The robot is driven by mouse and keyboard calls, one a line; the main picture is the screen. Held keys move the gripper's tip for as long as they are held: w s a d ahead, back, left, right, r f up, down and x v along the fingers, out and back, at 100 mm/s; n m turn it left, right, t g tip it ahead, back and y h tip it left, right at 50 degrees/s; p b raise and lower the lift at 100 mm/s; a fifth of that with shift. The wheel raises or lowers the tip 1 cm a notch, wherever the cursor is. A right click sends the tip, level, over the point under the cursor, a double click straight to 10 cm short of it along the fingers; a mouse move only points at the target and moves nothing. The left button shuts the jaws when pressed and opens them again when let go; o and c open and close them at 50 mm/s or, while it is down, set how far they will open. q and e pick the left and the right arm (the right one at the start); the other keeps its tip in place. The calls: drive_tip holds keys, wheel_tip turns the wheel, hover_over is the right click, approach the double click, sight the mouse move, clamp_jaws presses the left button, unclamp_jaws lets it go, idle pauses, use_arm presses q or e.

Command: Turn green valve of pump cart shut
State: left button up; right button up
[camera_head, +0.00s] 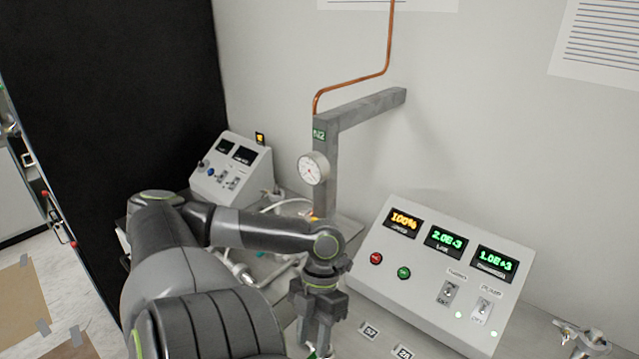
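My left arm comes in from the left and reaches over the bench. Its gripper (318,338) points down at the bottom edge of the picture, in front of the white control box. A small bit of green (311,352) shows at the fingertips; it may be part of the green valve, but most of it is hidden or cut off by the frame. I cannot tell whether the fingers touch it or how far they are closed. My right gripper is not in view.
The white control box (395,277) with lit displays stands right of the gripper. A grey post (326,185) with a round gauge (313,168) stands behind. A smaller white instrument (232,172) is at the back left. Metal fittings (583,340) lie at the lower right.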

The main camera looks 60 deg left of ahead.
use_arm(q)
drive_tip(key=p+v, duration=0.5)
drive_tip(key=v, duration=1)
drive_tip(key=shift+p, duration=0.35)
